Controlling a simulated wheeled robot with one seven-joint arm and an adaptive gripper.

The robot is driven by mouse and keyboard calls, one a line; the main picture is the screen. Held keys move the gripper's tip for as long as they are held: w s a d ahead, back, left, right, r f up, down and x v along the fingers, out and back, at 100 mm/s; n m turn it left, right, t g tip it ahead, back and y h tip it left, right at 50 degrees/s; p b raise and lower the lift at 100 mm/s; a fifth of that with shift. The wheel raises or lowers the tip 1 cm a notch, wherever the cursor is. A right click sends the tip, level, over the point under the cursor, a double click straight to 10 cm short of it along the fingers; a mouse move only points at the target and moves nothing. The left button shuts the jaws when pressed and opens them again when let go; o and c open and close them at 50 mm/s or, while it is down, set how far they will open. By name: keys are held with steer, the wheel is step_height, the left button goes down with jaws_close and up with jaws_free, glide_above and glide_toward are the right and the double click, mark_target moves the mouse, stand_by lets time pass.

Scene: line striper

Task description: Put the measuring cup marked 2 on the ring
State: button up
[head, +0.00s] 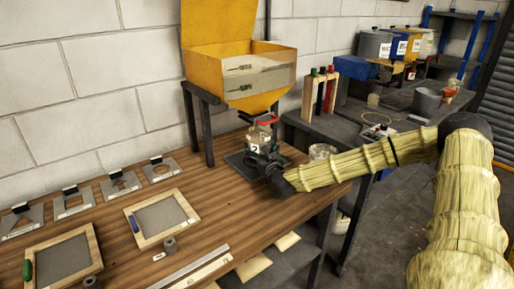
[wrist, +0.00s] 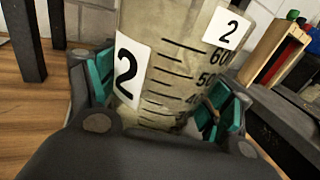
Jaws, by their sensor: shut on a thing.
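The measuring cup marked 2 (head: 259,137) is a clear cup under the spout of the yellow hopper, at or just above a dark plate (head: 236,161). In the wrist view the cup (wrist: 172,65) shows two white "2" labels and a black scale. My gripper (head: 266,161) is shut on it, with teal pads (wrist: 222,112) on both sides. I cannot tell whether its base touches the plate. A thin yellow ring (head: 364,119) lies flat on the dark bench to the right, with nothing seen on it.
The yellow hopper (head: 240,75) on dark legs stands above the cup. Another clear cup (head: 322,152) stands near the bench edge, by my arm. A rack with coloured-top tubes (head: 320,92) stands behind. Framed screens (head: 162,217) and metal plates lie on the wooden table.

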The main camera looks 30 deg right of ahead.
steer(key=p+x, duration=0.1)
steer(key=x, duration=0.2)
steer(key=shift+w+f, duration=0.1)
steer(key=shift+w, duration=0.1)
steer(key=shift+s+f, duration=0.15)
steer(key=shift+f, duration=0.5)
steer(key=shift+f, duration=0.1)
steer(key=o, duration=1.5)
steer(key=shift+o, duration=0.2)
steer(key=shift+r, duration=0.2)
steer(key=b+v, duration=0.2)
steer(key=v, duration=1)
steer(key=shift+f, duration=0.1)
